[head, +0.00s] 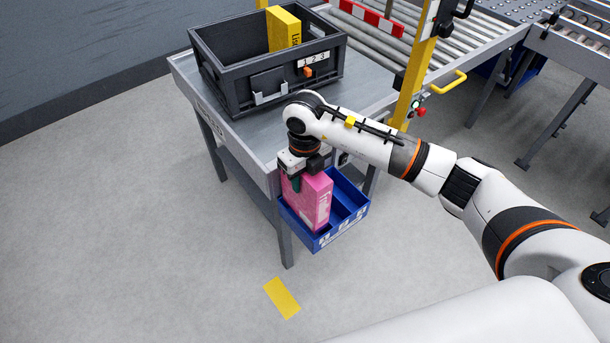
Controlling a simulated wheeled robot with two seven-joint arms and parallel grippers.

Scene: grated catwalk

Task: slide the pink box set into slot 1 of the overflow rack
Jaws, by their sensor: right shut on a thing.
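The pink box set (312,207) stands upright in the left compartment of a small blue rack (352,218) at the table's front right corner. Its upper part rises above the rack's walls; its lower end is hidden by the rack. My right gripper (298,178) comes down from above and is shut on the top of the pink box set. The rack's compartments to the right look empty. White labels sit on its front edge, too small to read. My left gripper is out of view.
A dark grey crate (225,89) with a "1 2 3" label holds a yellow box (284,29) on the grey table (244,138). A yellow post (415,75) and roller conveyors (476,35) stand behind my right arm. The floor at left is clear, apart from a yellow marking (282,298).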

